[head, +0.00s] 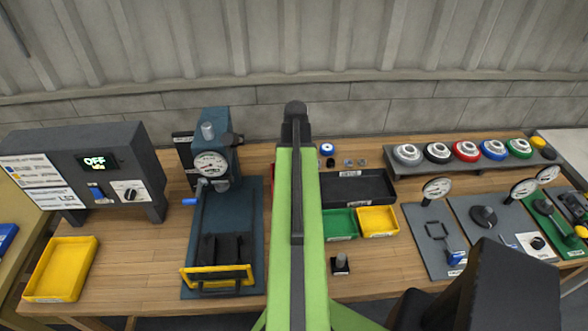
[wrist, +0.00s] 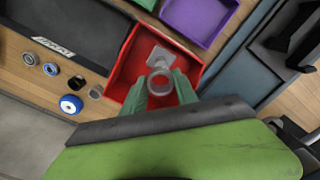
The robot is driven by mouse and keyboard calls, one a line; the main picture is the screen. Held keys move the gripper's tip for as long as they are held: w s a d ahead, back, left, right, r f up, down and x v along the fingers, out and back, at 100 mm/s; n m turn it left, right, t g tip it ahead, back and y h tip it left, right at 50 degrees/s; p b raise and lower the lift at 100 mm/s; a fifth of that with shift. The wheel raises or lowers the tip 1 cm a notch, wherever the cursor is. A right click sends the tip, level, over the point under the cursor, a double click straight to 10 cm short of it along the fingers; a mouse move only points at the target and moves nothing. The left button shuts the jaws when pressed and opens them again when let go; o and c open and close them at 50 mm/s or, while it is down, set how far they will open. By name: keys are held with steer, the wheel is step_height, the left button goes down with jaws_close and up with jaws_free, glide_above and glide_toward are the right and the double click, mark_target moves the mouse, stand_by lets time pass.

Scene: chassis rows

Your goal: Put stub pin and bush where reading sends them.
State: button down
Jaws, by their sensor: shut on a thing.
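My gripper (wrist: 160,86) shows in the wrist view with its green fingers shut on a grey ring, which looks like the bush (wrist: 160,77). It is over the red tray (wrist: 127,67). A pale grey piece (wrist: 160,56) shows just beyond the ring; I cannot tell whether it joins the ring or lies in the tray. In the head view my arm hides the gripper and most of the red tray. A short grey cylinder on a black block, possibly the stub pin (head: 341,260), stands near the front edge. The gauge press (head: 211,165) stands left of my arm.
A green tray (head: 339,224), yellow tray (head: 378,221) and black tray (head: 357,188) lie right of my arm. The wrist view shows a purple tray (wrist: 200,18). Small rings lie near a blue-white ring (wrist: 71,104). A grey box reading OFF (head: 97,161) stands left; dial gauges stand right.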

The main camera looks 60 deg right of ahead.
steer(key=shift+f+b, duration=2.3)
steer(key=shift+b, duration=0.1)
steer(key=shift+w+f+b, duration=0.1)
steer(key=shift+f+b, duration=1.05)
steer(key=shift+f+b, duration=0.75)
steer(key=c, duration=0.9)
jaws_free()
steer(key=shift+r, duration=0.15)
